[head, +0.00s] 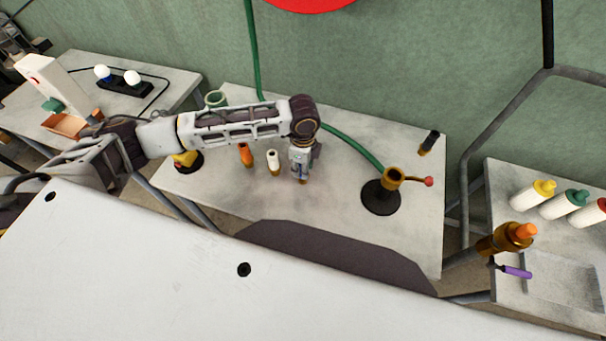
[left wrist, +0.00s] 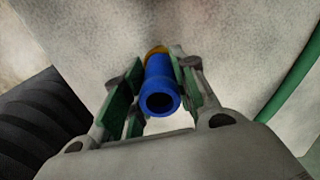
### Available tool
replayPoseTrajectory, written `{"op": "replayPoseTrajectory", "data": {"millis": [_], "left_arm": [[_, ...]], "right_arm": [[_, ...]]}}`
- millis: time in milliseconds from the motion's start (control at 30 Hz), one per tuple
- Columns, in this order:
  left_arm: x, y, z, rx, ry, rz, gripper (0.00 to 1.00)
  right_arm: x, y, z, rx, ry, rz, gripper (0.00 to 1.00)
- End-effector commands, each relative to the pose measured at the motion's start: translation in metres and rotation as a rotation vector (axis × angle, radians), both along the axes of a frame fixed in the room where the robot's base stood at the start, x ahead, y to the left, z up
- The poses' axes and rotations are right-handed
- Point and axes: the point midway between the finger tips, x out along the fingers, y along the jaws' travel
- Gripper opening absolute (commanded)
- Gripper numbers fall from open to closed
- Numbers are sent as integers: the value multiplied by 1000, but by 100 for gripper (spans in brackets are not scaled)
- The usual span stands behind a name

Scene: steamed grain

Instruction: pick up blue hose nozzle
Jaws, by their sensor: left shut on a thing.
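The blue hose nozzle (left wrist: 160,84) stands between the green-padded fingers of my left gripper (head: 301,170) in the left wrist view. Its open round end faces the camera, and a brass-coloured part shows at its far end. The gripper is shut on it. In the head view the gripper points down over the middle of the grey table, and the fingers mostly hide the nozzle. I cannot tell whether the nozzle still touches the table. My right gripper is not in view.
An orange nozzle (head: 246,154) and a white nozzle (head: 273,162) stand just left of the gripper. To the right is a brass valve (head: 393,178) on a black base with a green hose (head: 345,143). A black nozzle (head: 429,142) stands at the table's right.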

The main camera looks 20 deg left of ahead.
Motion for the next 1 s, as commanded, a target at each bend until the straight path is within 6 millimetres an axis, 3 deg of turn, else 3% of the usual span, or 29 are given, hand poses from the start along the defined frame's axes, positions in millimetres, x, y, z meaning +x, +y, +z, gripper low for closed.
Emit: {"op": "replayPoseTrajectory", "data": {"millis": [367, 1000], "left_arm": [[1, 0, 10, -2, -1, 0, 0], [1, -1, 91, -2, -1, 0, 0]], "right_arm": [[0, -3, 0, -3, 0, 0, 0], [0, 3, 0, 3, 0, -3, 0]]}}
